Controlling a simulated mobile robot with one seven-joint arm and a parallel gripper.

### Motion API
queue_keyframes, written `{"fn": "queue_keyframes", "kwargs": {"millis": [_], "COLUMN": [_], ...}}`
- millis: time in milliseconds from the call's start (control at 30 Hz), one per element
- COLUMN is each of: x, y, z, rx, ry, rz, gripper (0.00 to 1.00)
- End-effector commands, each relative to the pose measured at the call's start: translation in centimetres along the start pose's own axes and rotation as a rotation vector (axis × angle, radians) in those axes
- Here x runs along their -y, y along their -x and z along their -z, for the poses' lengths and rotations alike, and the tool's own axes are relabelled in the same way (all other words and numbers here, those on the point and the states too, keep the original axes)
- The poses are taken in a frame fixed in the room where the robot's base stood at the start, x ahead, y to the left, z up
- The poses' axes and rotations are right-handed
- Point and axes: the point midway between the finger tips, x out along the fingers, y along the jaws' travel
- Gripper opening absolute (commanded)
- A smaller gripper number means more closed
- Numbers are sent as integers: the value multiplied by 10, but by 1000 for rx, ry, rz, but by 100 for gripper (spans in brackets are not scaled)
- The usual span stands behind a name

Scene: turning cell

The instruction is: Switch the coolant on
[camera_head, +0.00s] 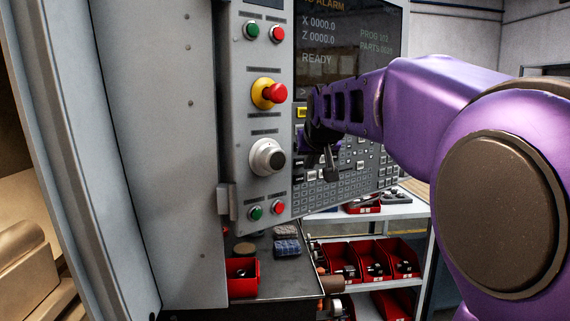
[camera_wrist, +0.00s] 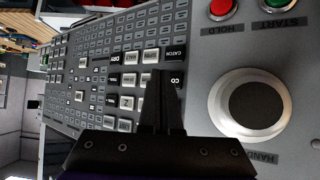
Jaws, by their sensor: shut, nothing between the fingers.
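The control panel's keypad (camera_head: 345,175) has rows of small grey and white keys below its screen. My gripper (camera_head: 328,172) is shut and empty in front of the keypad. I cannot tell whether the fingertips touch the keypad.
The screen (camera_head: 350,45) shows READY. Left of the keypad are a red and yellow emergency stop (camera_head: 276,93), a round handwheel (camera_head: 268,157), and green (camera_head: 255,213) and red (camera_head: 278,208) buttons. Below stand red bins (camera_head: 372,262) on a shelf.

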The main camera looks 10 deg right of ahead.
Motion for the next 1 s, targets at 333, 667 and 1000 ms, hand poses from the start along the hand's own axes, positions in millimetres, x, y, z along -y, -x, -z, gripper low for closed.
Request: {"fn": "queue_keyframes", "kwargs": {"millis": [333, 667, 1000], "x": [0, 4, 4], "y": [0, -6, -6], "z": [0, 4, 4], "rx": [0, 1, 0], "ry": [0, 1, 0], "rz": [0, 0, 0], "gripper": [0, 0, 0]}}
